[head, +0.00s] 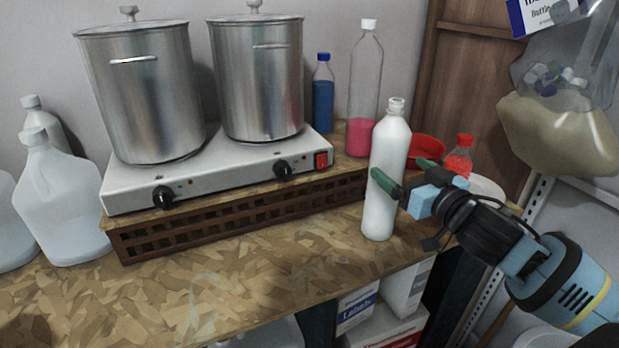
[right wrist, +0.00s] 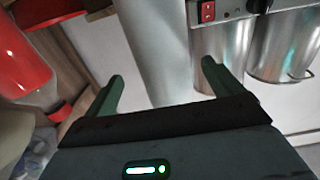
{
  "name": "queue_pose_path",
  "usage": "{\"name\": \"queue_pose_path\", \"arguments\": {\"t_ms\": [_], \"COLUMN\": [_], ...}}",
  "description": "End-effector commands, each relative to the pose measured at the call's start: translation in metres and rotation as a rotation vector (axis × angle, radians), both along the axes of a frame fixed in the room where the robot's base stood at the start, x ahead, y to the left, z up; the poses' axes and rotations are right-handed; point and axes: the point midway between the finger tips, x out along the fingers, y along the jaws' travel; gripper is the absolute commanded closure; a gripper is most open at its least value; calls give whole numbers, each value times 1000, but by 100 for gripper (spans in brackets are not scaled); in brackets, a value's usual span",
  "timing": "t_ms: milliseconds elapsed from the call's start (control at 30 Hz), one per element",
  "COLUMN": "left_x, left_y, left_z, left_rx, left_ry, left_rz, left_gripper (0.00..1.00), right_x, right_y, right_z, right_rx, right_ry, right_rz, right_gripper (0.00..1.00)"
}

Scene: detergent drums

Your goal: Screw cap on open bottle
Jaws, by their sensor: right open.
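The open bottle (head: 386,180) is tall and white. It stands upright on the wooden bench near its right front edge, and its neck shows no cap. My right gripper (head: 399,168) comes in from the right at the bottle's mid-height with its green fingers open. One finger crosses in front of the bottle; the other is behind it on the right. In the right wrist view the white bottle (right wrist: 160,45) shows between the spread fingers (right wrist: 160,72); I cannot tell whether they touch it. A loose cap cannot be made out. My left gripper is out of view.
A hot plate (head: 225,165) with two steel pots stands behind on a raised shelf. A blue bottle (head: 322,95) and a clear bottle with pink liquid (head: 362,95) stand beside it. A red bowl (head: 425,148) and red-capped bottle (head: 459,160) are behind my gripper. The front left bench is clear.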

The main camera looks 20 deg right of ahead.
Motion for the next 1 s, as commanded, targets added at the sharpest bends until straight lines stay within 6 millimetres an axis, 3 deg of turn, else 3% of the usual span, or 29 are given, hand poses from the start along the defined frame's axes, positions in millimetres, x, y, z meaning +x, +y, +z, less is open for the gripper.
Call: {"name": "queue_pose_path", "arguments": {"t_ms": [400, 867, 1000], "left_x": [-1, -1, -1], "left_y": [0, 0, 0], "left_z": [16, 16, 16], "left_rx": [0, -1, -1], "left_ry": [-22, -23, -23], "left_rz": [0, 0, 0], "left_gripper": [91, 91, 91], "right_x": [42, 48, 48], "right_y": [8, 9, 9], "right_z": [2, 0, 0], "right_rx": [0, -1, 0], "right_ry": [-4, -1, -1], "right_rz": [-1, 0, 0], "right_gripper": [8, 8, 23]}}
